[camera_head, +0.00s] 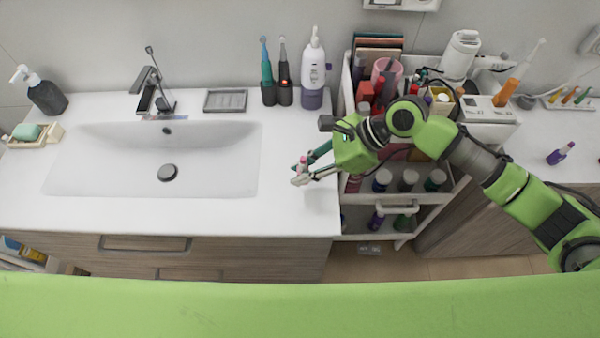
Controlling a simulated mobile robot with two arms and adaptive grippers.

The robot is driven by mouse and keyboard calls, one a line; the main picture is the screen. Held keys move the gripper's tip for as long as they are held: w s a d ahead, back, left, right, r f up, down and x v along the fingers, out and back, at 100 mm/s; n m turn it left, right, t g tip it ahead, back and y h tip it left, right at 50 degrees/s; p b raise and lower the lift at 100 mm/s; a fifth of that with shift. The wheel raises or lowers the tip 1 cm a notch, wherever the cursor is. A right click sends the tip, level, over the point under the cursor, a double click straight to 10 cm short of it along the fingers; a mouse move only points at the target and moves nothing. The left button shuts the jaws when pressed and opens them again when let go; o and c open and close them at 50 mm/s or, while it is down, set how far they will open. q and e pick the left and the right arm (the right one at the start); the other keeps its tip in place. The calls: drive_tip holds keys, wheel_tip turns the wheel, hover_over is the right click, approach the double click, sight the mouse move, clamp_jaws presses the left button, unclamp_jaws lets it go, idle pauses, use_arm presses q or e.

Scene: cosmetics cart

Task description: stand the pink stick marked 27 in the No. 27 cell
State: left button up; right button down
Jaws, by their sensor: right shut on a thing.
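My right gripper (303,174) is at the right end of the white sink counter, beside the cart. It is shut on a small pink stick (302,161), which looks roughly upright; the fingers cover part of it. The mark on the stick is too small to read. The cosmetics cart (346,85) stands just right of the counter, with bottles and tubes on its shelves. My right arm hides part of its top, and I cannot make out a No. 27 cell. My left gripper does not show.
The sink basin (100,180) fills the left of the counter (283,205). Electric toothbrushes (285,92) and a white-purple bottle (313,75) stand along the back. The counter around the gripper is clear.

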drive_tip(key=s+d+r+b, duration=0.2)
drive_tip(key=s+d+r, duration=0.2)
drive_tip(key=s+r, duration=0.55)
use_arm(q)
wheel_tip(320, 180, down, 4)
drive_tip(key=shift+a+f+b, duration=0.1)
drive_tip(key=shift+b, duration=0.95)
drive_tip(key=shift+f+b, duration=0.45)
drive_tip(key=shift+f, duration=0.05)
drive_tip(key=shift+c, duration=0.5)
use_arm(e)
drive_tip(key=w+d+m+t+h, duration=0.1)
drive_tip(key=w+d+m+t, duration=0.1)
drive_tip(key=d, duration=0.5)
drive_tip(key=w+d+f+m+t, duration=0.1)
drive_tip(key=w+d+m+t, duration=0.2)
drive_tip(key=d+m, duration=0.2)
drive_tip(key=shift+w+d+h, duration=0.2)
drive_tip(key=shift+d+h, duration=0.2)
drive_tip(key=shift+d, duration=0.8)
